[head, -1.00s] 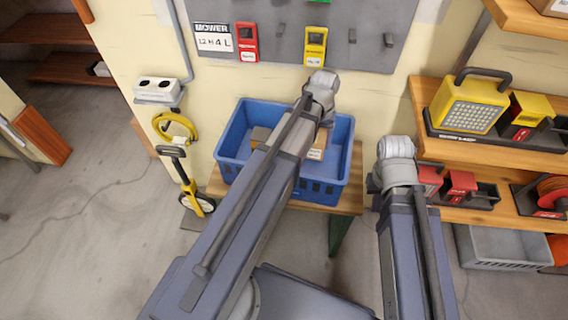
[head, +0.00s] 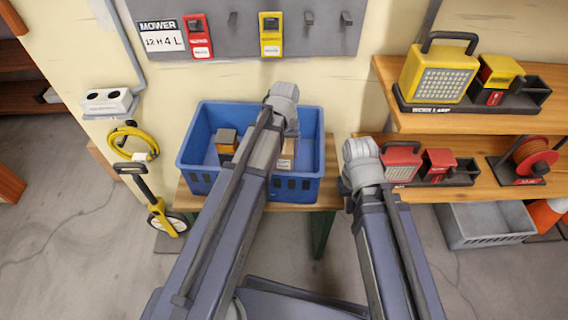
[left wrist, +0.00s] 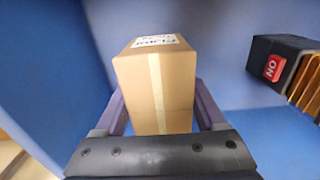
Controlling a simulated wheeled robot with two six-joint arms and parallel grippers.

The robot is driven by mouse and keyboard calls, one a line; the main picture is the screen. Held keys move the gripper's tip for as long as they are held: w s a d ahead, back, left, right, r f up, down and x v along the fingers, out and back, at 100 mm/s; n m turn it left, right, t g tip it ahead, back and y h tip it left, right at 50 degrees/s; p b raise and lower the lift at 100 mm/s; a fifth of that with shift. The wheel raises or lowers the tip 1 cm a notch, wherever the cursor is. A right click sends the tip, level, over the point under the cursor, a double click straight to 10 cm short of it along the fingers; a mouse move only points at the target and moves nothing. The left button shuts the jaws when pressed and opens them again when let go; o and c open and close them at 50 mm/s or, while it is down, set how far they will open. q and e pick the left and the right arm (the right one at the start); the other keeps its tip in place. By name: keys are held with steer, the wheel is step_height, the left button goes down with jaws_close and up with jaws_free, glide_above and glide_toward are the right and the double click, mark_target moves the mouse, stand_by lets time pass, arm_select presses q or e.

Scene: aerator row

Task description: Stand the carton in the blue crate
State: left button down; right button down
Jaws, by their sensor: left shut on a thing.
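The blue crate (head: 200,185) stands on a small wooden table against the wall. My left arm reaches over it, and its wrist hides much of the inside. The brown carton (head: 287,160) shows partly beside that wrist, inside the crate's outline. In the left wrist view the carton (left wrist: 155,85) has a tape strip and a white label, and sits between the purple fingers of my left gripper (left wrist: 158,112), which is shut on it. Blue crate walls surround it; contact with the floor is unclear. My right gripper (head: 362,165) is right of the crate, its fingers hidden.
A dark box with a red tag (left wrist: 285,65) is in the crate, apart from the carton; it shows beside my left arm in the head view (head: 226,142). Wooden shelves (head: 480,122) with a yellow lamp (head: 440,72) stand at the right. A measuring wheel (head: 160,212) is at the left.

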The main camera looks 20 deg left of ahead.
arm_select(q)
steer(key=shift+f, duration=0.1)
step_height(320, 180, down, 4)
steer(key=b, duration=0.3)
steer(key=shift+r+b, duration=0.25)
steer(key=shift+b, duration=0.05)
steer(key=shift+f, duration=0.15)
jaws_free()
step_height(320, 180, up, 12)
steer(key=p, duration=1.2)
steer(key=shift+r, duration=0.25)
